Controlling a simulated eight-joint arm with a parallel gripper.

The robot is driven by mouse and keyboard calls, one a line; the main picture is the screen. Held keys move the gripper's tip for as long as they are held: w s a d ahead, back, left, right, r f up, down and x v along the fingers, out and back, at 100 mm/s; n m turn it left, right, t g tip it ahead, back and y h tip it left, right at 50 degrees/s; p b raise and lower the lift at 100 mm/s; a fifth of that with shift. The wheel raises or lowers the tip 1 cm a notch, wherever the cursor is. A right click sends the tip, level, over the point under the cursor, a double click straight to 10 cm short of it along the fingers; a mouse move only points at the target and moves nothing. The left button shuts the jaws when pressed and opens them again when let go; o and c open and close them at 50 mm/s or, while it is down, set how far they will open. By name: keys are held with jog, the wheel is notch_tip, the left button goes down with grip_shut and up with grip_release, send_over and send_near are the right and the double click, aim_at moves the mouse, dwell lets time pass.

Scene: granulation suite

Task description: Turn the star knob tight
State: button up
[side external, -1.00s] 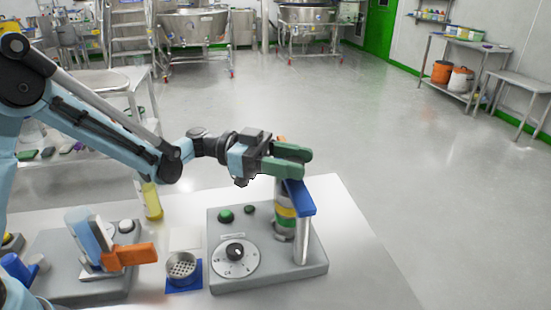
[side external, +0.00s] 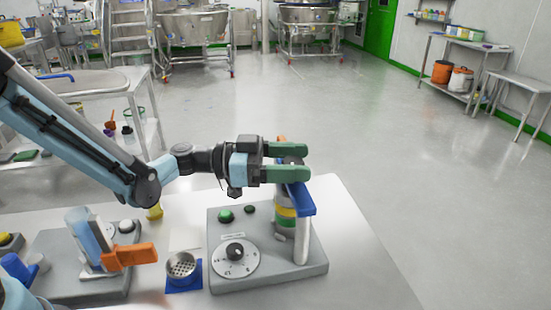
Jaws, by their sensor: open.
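My gripper (side external: 300,161) is open, its two green fingers level and pointing right, at the top of a banded column (side external: 285,214) on a grey base unit. A small dark grey piece (side external: 291,160) shows between the fingers; it may be the star knob, but its shape is mostly hidden. I cannot tell whether the fingers touch it. A blue arm (side external: 299,197) on a metal post (side external: 302,244) stands just below and right of the fingers. An orange part (side external: 281,143) shows behind the far finger.
The table's right side is clear.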

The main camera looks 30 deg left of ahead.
jog(key=shift+s+n+t, duration=0.1)
jog(key=shift+n+t, duration=0.2)
jog(key=shift+t, duration=0.1)
jog(key=s+a+r+n+g+y, duration=0.2)
jog(key=s+a+n+y, duration=0.45)
jog(key=a+y, duration=0.2)
jog(key=s+a+r+n+g+y, duration=0.1)
jog(key=s+a+r+n+y, duration=0.3)
jog(key=s+a+y, duration=0.5)
notch_tip(320, 180, down, 10)
jog(key=a+h, duration=0.1)
jog(key=h, duration=0.1)
jog(key=shift+w+a+f+n, duration=0.15)
jog(key=shift+w+a+n, duration=0.05)
jog(key=shift+a+n, duration=0.2)
dwell(0.7)
jog(key=shift+c, duration=0.4)
